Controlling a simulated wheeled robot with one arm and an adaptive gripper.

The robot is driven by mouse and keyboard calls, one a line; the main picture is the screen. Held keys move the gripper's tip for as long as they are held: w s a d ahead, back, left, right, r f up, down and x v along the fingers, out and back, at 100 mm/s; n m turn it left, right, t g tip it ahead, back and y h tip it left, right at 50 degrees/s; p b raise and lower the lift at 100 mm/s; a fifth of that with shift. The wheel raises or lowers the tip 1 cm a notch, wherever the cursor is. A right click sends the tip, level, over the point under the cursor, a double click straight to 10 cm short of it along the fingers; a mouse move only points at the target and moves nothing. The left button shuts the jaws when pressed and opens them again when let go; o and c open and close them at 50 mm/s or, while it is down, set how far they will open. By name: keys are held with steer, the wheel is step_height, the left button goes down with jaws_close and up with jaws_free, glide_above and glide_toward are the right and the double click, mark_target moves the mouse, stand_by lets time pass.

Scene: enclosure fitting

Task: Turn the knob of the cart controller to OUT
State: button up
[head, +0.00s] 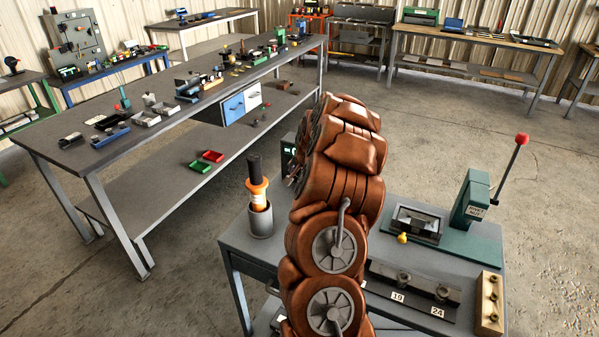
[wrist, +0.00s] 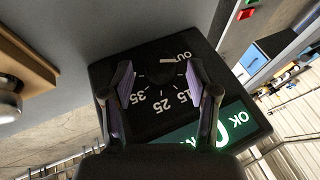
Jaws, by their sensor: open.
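The cart controller (wrist: 100,72) is a black box whose dial face fills the middle of the wrist view, marked OUT, 15, 25 and 35, upside down in the picture. Its dark knob (wrist: 160,76) is at the dial's centre. A white bar shows beside the OUT mark; I cannot tell whether it is the knob's pointer. A green display (wrist: 225,132) reads OK with a large character. My gripper (wrist: 160,70) is open, one finger on each side of the knob; contact is unclear. In the head view my arm hides most of the controller.
The grey cart (head: 240,245) carries an orange-and-black tool (head: 258,190) in a grey cup, left of my arm. Right of it are a green press (head: 470,205) with a red-knobbed lever and a wooden block (head: 489,303). A long workbench (head: 75,155) stands behind left.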

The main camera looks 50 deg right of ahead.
steer(key=shift+w+d+f, duration=0.1)
steer(key=shift+w+f, duration=0.15)
steer(key=shift+f, duration=0.25)
jaws_close()
